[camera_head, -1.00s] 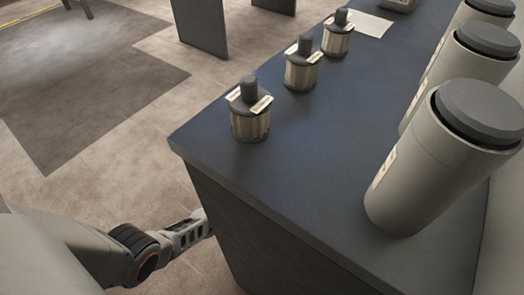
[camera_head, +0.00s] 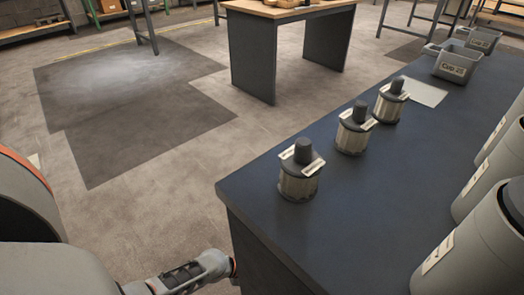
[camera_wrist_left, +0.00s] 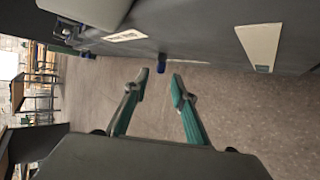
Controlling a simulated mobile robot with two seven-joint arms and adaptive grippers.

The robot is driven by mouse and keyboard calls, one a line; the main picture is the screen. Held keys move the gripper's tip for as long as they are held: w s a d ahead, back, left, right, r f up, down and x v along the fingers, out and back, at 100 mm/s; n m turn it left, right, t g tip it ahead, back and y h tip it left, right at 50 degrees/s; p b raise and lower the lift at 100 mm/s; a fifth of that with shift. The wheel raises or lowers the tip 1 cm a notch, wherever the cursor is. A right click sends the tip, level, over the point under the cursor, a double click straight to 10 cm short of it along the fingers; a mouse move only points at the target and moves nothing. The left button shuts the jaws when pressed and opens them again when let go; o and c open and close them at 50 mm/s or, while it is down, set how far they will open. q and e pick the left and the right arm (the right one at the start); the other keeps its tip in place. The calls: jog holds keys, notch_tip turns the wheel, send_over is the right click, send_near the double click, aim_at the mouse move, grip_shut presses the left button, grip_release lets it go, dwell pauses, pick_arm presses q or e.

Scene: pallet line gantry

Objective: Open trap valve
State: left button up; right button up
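No part clearly recognisable as the trap valve shows. Three small metal canisters with dark knobs on top stand in a row on the dark counter (camera_head: 350,215): a near one (camera_head: 298,186), a middle one (camera_head: 353,139) and a far one (camera_head: 390,108). My left arm reaches in low beside the counter's near-left corner; its fingertips are not clear there. In the left wrist view my left gripper (camera_wrist_left: 160,83) is open, with nothing between its fingers. My right gripper is out of view.
Large grey cylinders (camera_head: 450,262) stand along the counter's right side. Grey bins (camera_head: 455,66) and a pale sheet (camera_head: 424,92) lie towards its far end. A wooden-topped table (camera_head: 290,8) stands beyond. The floor (camera_head: 150,215) left of the counter is clear.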

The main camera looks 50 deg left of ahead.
pick_arm(q)
jog(key=v, duration=0.6)
jog(key=shift+a+r, duration=0.1)
